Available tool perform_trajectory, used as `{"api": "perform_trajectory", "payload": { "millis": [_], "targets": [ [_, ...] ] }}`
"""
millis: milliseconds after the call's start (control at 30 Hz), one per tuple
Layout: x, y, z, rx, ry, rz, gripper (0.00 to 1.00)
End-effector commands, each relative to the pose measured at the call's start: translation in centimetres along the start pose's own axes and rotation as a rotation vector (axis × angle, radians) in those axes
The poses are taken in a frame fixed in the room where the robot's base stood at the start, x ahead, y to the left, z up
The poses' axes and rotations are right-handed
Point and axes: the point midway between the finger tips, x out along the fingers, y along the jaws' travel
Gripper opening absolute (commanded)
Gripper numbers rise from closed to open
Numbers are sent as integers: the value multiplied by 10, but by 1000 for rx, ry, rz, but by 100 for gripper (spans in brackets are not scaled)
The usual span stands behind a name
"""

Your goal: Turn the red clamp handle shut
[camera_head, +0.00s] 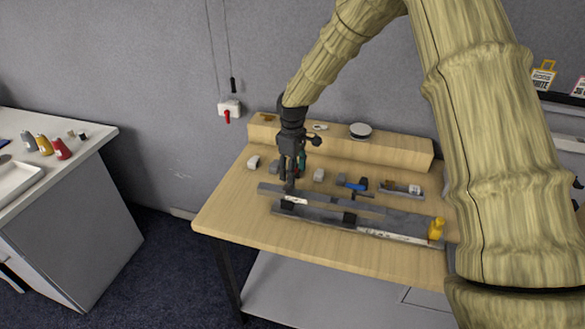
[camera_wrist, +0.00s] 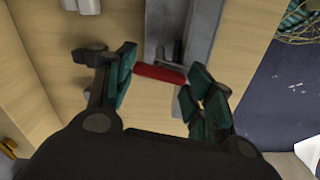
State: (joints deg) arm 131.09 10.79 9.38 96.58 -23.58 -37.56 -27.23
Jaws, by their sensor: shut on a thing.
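The red clamp handle (camera_wrist: 160,74) lies crosswise between the two fingers of my gripper (camera_wrist: 158,84) in the wrist view. My gripper is shut on it, with the teal finger pads at either end. The handle's grey metal clamp body (camera_wrist: 182,25) runs up the picture behind it. In the head view my gripper (camera_head: 289,187) points down at the left end of the long grey rails (camera_head: 330,210) on the wooden table.
On the wooden table (camera_head: 235,225) stand a yellow piece (camera_head: 436,229) at the rails' right end, a blue-handled tool (camera_head: 357,186) and a white round dish (camera_head: 360,130) on the rear ledge. A side table (camera_head: 85,155) with bottles is at left. The front table strip is clear.

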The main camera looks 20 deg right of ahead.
Motion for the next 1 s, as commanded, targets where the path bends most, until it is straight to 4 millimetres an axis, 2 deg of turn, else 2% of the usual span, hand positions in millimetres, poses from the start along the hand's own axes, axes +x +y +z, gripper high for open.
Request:
{"api": "perform_trajectory", "payload": {
  "millis": [400, 967, 1000],
  "targets": [
    [-1, 2, 0, -189, 0, 2, 30],
    [-1, 2, 0, -217, 0, 3, 30],
    [-1, 2, 0, -217, 0, 3, 59]
  ]
}}
